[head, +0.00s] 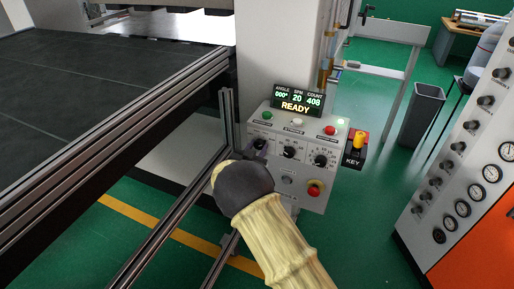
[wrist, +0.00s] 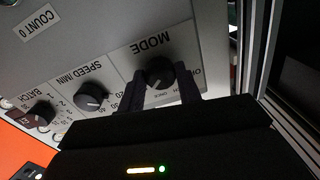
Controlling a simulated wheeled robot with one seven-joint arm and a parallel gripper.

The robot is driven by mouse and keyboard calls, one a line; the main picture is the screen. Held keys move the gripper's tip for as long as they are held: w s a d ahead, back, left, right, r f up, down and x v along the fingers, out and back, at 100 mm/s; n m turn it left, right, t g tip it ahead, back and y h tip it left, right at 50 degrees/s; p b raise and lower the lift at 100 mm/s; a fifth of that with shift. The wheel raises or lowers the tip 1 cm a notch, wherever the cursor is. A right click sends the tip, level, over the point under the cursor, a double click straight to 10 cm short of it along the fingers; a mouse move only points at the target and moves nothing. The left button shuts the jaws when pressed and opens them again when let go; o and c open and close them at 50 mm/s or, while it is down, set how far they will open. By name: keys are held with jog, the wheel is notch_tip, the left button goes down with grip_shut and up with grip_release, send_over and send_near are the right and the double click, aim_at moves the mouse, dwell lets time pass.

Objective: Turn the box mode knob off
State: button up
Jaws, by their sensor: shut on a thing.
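The control box (head: 325,147) is grey with a lit READY display on top. Its black mode knob (wrist: 160,73) sits under the word MODE in the wrist view, which shows the panel upside down. My gripper (wrist: 161,90) is at this knob, its dark fingers on either side and shut on it. In the head view my gripper (head: 256,150) reaches the left side of the panel, and my arm hides part of the box's lower left. The knob's pointer and its exact setting cannot be read; an OFF-like label is partly covered beside it.
The speed knob (wrist: 91,96) and batch knob (wrist: 40,114) are close beside the mode knob. Metal rails (head: 178,222) run close on the left. A gauge cabinet (head: 470,170) stands far right.

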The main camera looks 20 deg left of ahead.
jog(key=n+p, duration=0.3)
jog(key=n, duration=0.3)
jog(key=shift+r+n, duration=0.1)
jog(key=shift+n, duration=0.3)
jog(key=n+p, duration=0.1)
jog(key=n, duration=0.2)
jog(key=shift+n+p, duration=0.3)
jog(key=n+p, duration=0.1)
jog(key=n, duration=0.2)
jog(key=n+p, duration=0.1)
jog(key=n, duration=0.3)
jog(key=shift+a+n+h, duration=0.1)
jog(key=shift+n+h, duration=0.2)
jog(key=shift+n, duration=0.1)
jog(key=shift+n+p, duration=0.6)
jog(key=shift+n, duration=1.3)
jog(key=o, duration=1)
